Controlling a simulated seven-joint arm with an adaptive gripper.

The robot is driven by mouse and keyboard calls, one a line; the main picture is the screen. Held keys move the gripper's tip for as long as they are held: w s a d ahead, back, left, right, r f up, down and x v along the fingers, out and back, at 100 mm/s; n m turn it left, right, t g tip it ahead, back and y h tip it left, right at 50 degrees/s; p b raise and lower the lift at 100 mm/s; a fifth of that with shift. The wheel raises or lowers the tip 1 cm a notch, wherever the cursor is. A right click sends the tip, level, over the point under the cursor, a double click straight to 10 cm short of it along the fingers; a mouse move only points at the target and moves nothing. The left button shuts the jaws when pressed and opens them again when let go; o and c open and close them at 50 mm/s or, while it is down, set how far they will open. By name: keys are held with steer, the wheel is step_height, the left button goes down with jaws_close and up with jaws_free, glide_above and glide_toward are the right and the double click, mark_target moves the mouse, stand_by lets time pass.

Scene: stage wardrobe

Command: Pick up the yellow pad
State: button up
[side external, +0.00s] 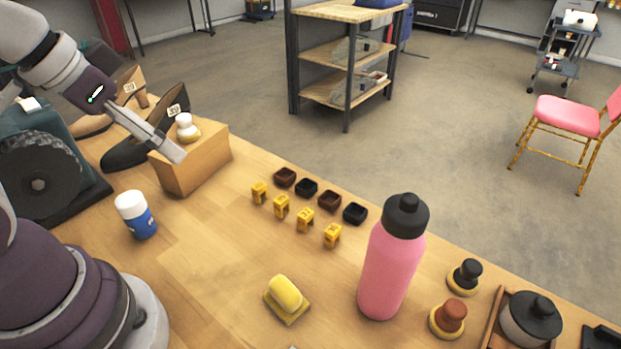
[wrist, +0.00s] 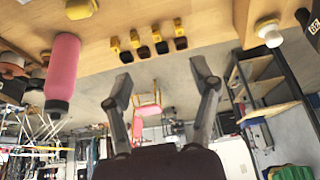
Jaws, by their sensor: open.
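The yellow pad (side external: 285,292) is a rounded yellow block on a flat tan-yellow square base. It rests on the wooden table near the front middle in the side view. In the wrist view a yellow thing at the top edge, partly cut off, appears to be this pad (wrist: 80,9). My gripper (side external: 178,153) is up at the left in the side view, by the wooden block and far from the pad. In the wrist view its two fingers (wrist: 161,76) are spread apart with nothing between them.
A wooden block (side external: 195,168) with a white knob stands by my gripper. A blue-white bottle (side external: 136,215), small yellow clips (side external: 282,207) and dark little trays (side external: 329,200) lie around. A tall pink bottle (side external: 391,265) stands right of the pad. Table left of the pad is clear.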

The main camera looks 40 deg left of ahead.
steer(key=m+g, duration=0.6)
steer(key=m, duration=1.4)
glide_toward(284, 287)
steer(key=shift+w+a+f, duration=0.1)
steer(key=shift+w+f, duration=0.2)
steer(key=f, duration=0.7)
steer(key=s+f, duration=0.1)
steer(key=f, duration=0.2)
steer(key=shift+f, duration=0.3)
jaws_close()
